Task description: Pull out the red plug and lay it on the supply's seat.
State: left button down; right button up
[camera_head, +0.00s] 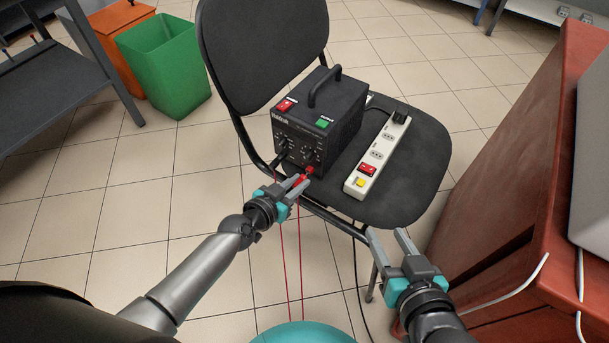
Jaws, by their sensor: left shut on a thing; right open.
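The black power supply (331,112) stands on the seat of a dark chair (399,196). The red plug (309,170) is at the lower right of the supply's front panel; whether it is still in its socket cannot be told. My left gripper (302,182) is shut on the red plug, close to the front panel. Red leads (301,250) hang down from the gripper area towards the floor. A black plug (281,163) shows at the left of the front panel. My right gripper (386,236) is open and empty, in front of the chair's front edge.
A white power strip (376,156) with a red switch lies on the seat, right of the supply. The chair's backrest (263,45) rises behind. A red-brown cabinet (525,190) stands close on the right. A green bin (166,65) stands at the back left.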

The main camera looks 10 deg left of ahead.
pick_arm(q)
jog(key=shift+s+a, duration=0.25)
jog(key=shift+s, duration=0.45)
jog(key=shift+s+a, duration=0.25)
jog(key=shift+s, duration=0.45)
jog(key=shift+s+a, duration=0.25)
jog(key=shift+s, duration=0.45)
